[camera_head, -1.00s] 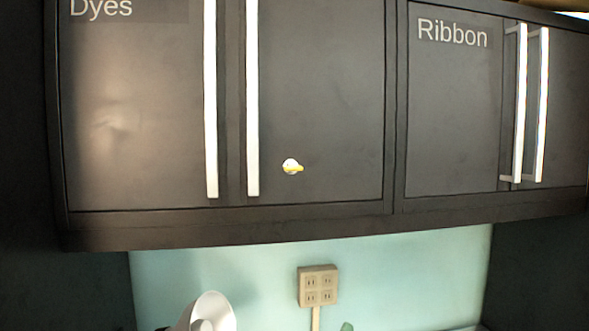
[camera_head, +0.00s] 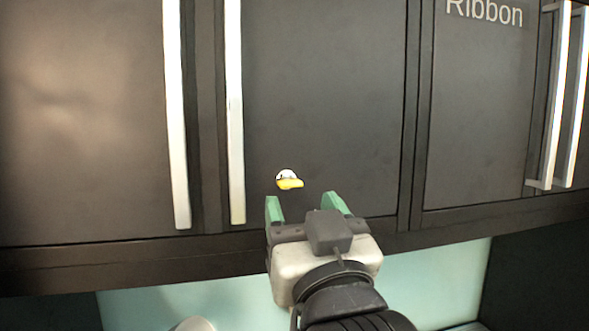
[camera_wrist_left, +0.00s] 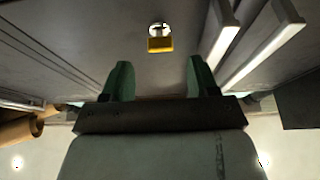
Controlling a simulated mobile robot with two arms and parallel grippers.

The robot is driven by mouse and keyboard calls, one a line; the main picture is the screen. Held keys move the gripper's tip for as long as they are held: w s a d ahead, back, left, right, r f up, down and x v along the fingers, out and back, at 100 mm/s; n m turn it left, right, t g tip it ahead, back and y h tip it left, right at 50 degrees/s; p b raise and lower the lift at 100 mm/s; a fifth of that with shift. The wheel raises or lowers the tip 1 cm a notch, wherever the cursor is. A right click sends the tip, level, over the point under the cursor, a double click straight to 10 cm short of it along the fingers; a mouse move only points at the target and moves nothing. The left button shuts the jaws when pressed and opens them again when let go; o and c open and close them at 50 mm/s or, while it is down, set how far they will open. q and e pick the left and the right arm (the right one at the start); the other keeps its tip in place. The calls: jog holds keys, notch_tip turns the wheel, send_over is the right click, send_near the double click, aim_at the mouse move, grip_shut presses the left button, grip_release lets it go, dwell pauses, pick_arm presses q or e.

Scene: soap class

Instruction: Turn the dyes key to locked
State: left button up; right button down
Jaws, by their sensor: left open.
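The dyes key (camera_head: 289,183) is a small yellow key in a round white lock on the dark right-hand door of the dyes cabinet (camera_head: 320,90). In the head view its yellow bow points to the right. It also shows in the left wrist view (camera_wrist_left: 160,44), ahead of the fingers and midway between them. My left gripper (camera_head: 304,203) is open and empty, with green fingertips just below the key and apart from it. It fills the lower part of the left wrist view (camera_wrist_left: 160,80). My right gripper is not in view.
Two long white handles (camera_head: 235,110) run down the doors left of the key. The ribbon cabinet (camera_head: 480,110) with its white handles is to the right. A teal wall (camera_head: 230,300) shows below the cabinets' lower edge.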

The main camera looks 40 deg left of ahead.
aim_at(291, 187)
pick_arm(q)
jog(key=x, duration=0.2)
jog(key=p+x, duration=0.1)
jog(key=shift+w+a, duration=0.2)
jog(key=shift+a, duration=0.25)
jog(key=shift+w+a+r+p, duration=0.1)
jog(key=shift+w+a+p, duration=0.15)
jog(key=shift+p, duration=0.05)
jog(key=shift+d, duration=0.15)
jog(key=shift+c, duration=0.6)
jog(key=c, duration=0.5)
grip_shut()
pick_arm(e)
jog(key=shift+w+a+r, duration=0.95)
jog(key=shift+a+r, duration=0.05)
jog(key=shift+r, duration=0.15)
